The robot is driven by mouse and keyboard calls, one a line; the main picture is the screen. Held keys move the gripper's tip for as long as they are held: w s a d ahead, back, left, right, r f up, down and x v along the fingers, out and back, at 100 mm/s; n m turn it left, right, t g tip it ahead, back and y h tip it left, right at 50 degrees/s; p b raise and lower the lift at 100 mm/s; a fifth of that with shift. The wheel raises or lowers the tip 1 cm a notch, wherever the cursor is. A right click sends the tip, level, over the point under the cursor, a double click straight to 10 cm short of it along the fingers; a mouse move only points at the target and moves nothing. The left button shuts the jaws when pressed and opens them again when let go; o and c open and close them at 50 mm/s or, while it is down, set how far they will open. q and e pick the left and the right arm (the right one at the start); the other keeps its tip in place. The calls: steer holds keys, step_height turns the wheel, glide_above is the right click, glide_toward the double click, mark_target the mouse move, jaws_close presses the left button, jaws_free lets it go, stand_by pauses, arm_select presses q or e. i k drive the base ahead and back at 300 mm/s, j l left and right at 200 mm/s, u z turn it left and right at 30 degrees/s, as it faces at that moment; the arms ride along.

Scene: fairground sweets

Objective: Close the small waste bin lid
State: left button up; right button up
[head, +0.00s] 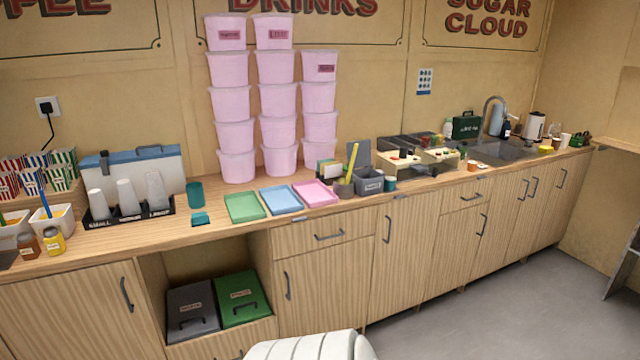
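A small grey bin (369,184) with a label on its front stands on the counter, right of the pink tray; it looks like the small waste bin. Its grey lid (358,157) appears raised upright at the back, so the bin looks open. What is inside is too small to tell. Neither of my grippers is in view.
A yellow stick in a dark cup (344,188) stands close at the bin's left, and a dark teal cup (390,184) at its right. Stacked pink tubs (231,104) rise behind the trays. Grey (192,312) and green (242,298) lidded bins sit in the niche below.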

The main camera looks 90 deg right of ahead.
mark_target(363, 158)
steer(key=z, duration=3.1)
steer(key=i+j+z, duration=0.25)
steer(key=i+j, duration=0.2)
steer(key=i, duration=0.2)
